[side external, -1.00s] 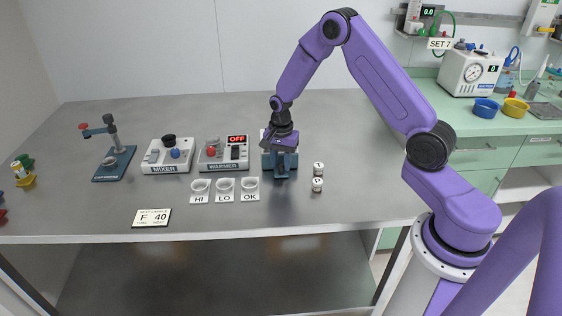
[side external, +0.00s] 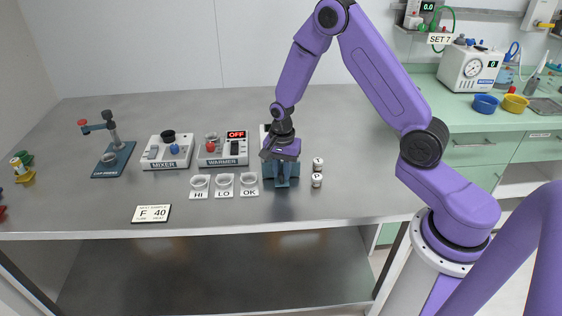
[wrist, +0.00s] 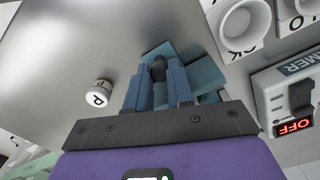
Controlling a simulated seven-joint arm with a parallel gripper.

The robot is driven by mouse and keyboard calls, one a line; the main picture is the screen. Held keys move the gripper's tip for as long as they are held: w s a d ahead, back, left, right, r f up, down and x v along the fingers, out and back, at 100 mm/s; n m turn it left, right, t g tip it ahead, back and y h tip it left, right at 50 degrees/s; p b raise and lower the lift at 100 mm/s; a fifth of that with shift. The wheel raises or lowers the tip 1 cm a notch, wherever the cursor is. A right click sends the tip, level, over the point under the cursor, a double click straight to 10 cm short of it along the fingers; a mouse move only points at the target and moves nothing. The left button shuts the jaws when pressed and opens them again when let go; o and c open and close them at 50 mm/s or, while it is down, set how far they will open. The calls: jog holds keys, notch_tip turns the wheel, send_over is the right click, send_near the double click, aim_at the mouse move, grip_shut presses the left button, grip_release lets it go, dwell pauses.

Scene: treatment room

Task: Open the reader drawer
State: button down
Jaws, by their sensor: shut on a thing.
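The reader (side external: 264,129) stands mid-table, mostly hidden behind my arm; only a pale edge shows. Its teal drawer (side external: 268,183) shows below my gripper (side external: 281,178), at the reader's front. In the wrist view my gripper (wrist: 160,70) has its two blue fingers on either side of a dark knob (wrist: 158,64), shut on it. The teal drawer (wrist: 205,74) lies beyond and beside the fingers there. How far the drawer stands out is hard to tell, since my gripper covers much of it.
Cups labelled HI, LO and OK (side external: 224,185) stand close left. The warmer (side external: 222,152), mixer (side external: 168,152) and cap press (side external: 114,155) stand farther left. A sign (side external: 151,214) lies near the front edge.

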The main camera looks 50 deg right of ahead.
jog(key=shift+s+a, duration=0.4)
jog(key=shift+a, duration=0.05)
jog(key=c, duration=1.3)
grip_release()
jog(key=shift+o, duration=0.2)
jog(key=shift+r, duration=0.1)
notch_tip(320, 180, up, 17)
jog(key=shift+r, duration=0.15)
